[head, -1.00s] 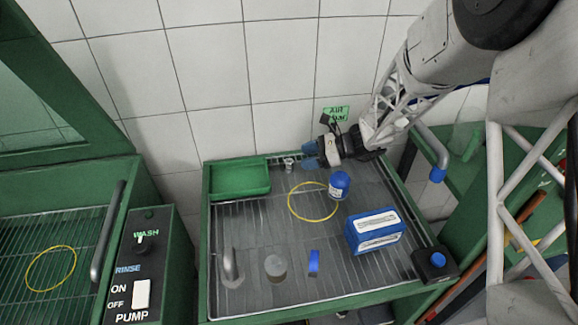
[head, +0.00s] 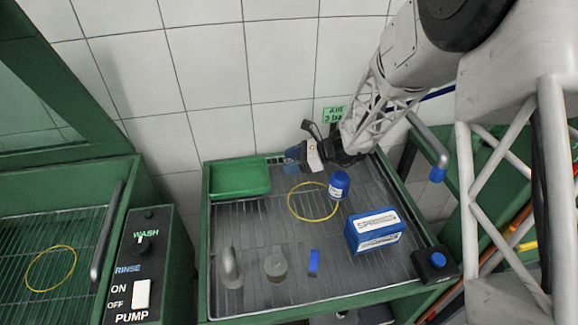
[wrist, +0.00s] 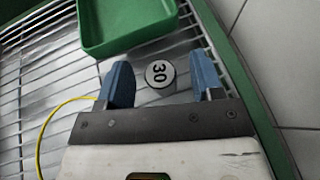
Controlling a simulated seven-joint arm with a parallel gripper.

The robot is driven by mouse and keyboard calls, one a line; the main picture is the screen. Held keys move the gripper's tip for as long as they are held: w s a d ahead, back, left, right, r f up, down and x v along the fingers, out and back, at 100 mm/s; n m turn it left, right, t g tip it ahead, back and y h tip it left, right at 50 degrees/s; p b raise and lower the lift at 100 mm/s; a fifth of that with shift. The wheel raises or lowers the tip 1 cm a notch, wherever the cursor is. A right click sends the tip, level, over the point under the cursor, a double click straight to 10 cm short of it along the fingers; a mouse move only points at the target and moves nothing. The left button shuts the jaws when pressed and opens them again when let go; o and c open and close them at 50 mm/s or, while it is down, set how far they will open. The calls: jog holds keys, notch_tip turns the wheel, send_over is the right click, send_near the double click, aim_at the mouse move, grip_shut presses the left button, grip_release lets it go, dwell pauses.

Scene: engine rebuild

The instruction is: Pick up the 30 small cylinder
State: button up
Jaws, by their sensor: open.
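The small cylinder marked 30 (wrist: 160,74) stands on the rack, its round top facing the wrist camera. In the wrist view it lies between the two blue fingers of my gripper (wrist: 162,80), near their tips, with gaps on both sides. My gripper is open and empty. In the head view my gripper (head: 291,158) is low over the back of the rack, pointing left, and hides the cylinder.
A green tray (head: 240,192) sits just left of my gripper. A grey cylinder (head: 275,266) and a blue block (head: 314,262) stand at the front.

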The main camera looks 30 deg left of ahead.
aim_at(289, 161)
jog(key=shift+s+a+f, duration=0.15)
jog(key=shift+s+a, duration=0.05)
jog(key=shift+a, duration=0.15)
dwell(0.3)
jog(key=c, duration=1.1)
jog(key=shift+r, duration=5)
